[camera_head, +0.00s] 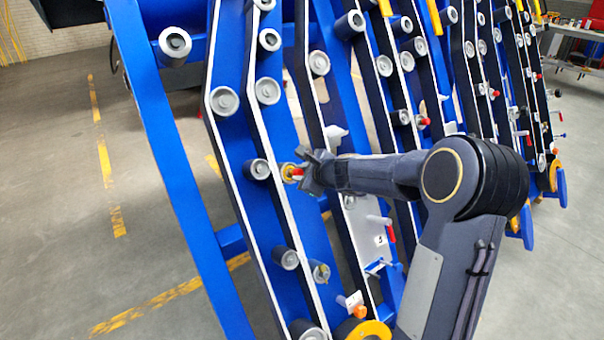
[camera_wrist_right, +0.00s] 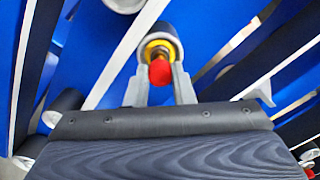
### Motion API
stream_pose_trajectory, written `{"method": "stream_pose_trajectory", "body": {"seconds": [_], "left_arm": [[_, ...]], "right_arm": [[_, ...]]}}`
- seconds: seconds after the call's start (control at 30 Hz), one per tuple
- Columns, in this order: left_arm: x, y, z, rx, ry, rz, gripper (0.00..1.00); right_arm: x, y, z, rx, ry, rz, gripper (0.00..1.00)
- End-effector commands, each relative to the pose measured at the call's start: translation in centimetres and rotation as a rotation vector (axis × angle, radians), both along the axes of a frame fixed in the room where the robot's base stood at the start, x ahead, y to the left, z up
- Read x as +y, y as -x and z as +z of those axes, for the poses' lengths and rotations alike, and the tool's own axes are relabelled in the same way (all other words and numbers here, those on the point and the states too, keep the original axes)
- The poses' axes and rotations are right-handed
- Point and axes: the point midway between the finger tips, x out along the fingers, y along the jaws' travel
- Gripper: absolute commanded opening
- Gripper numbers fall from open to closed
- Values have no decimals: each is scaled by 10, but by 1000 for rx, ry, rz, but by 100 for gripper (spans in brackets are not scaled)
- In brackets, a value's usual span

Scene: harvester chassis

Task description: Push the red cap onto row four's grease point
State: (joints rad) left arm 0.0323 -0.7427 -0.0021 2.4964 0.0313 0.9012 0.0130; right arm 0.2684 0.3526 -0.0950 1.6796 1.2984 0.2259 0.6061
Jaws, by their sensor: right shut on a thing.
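The red cap (camera_wrist_right: 160,72) is between the two fingers of my right gripper (camera_wrist_right: 161,78), which is shut on it. In the wrist view the cap lies in front of a yellow ring (camera_wrist_right: 153,47) on the end of a grey cylinder (camera_wrist_right: 161,34). I cannot tell whether cap and ring touch. In the head view a little of the red cap (camera_head: 297,172) shows at the tips of the right gripper (camera_head: 303,171), beside the yellow ring (camera_head: 287,172) on a blue row. The gripper hides most of the cap. My left gripper is out of view.
Slanted blue rows with white edges and several grey rollers (camera_head: 224,101) surround the gripper. A roller (camera_head: 257,169) stands just left of the yellow ring. Another red-tipped pin (camera_head: 391,233) and an orange part (camera_head: 359,311) are lower right. Open floor (camera_head: 60,220) lies left.

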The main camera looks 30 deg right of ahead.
Motion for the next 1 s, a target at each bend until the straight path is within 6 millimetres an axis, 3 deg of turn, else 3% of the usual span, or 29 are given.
{"method": "stream_pose_trajectory", "body": {"seconds": [0.9,0.93,1.0], "left_arm": [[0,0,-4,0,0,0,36],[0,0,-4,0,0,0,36],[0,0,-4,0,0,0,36]], "right_arm": [[2,-19,-12,1,1,1,1],[2,-20,-12,1,1,1,23],[2,-19,-11,0,0,0,32]]}}
